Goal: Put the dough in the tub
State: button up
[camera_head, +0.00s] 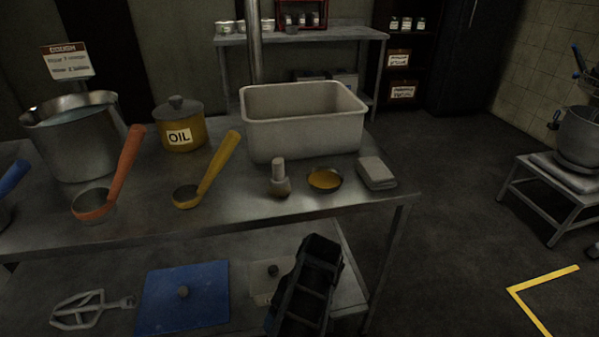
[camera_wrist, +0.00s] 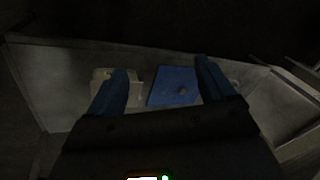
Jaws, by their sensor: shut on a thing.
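The pale rectangular tub (camera_head: 303,140) stands at the back of the steel table, its open top facing up; I see no dough in the part of its inside that shows. I cannot make out the dough in either view. In the head view my gripper (camera_head: 312,275) is a dark shape in front of the table's front edge, to the right of the blue lid. In the dark wrist view my gripper (camera_wrist: 163,65) shows two bluish fingers standing apart. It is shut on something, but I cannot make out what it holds.
On the table (camera_head: 330,206) are a steel pot (camera_head: 75,145), an oil pot (camera_head: 182,130), an orange ladle (camera_head: 125,170), a yellow ladle (camera_head: 215,165) and a small bowl (camera_head: 324,180). A blue lid (camera_head: 185,312) lies on the shelf below.

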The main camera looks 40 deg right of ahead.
jog(key=f+b, duration=0.2)
jog(key=f, duration=0.1)
jog(key=f+b, duration=0.2)
jog(key=shift+d+f, duration=0.2)
jog(key=shift+f, duration=0.2)
jog(key=shift+w+d+r, duration=0.1)
jog(key=shift+w+d, duration=0.05)
jog(key=shift+r, duration=0.2)
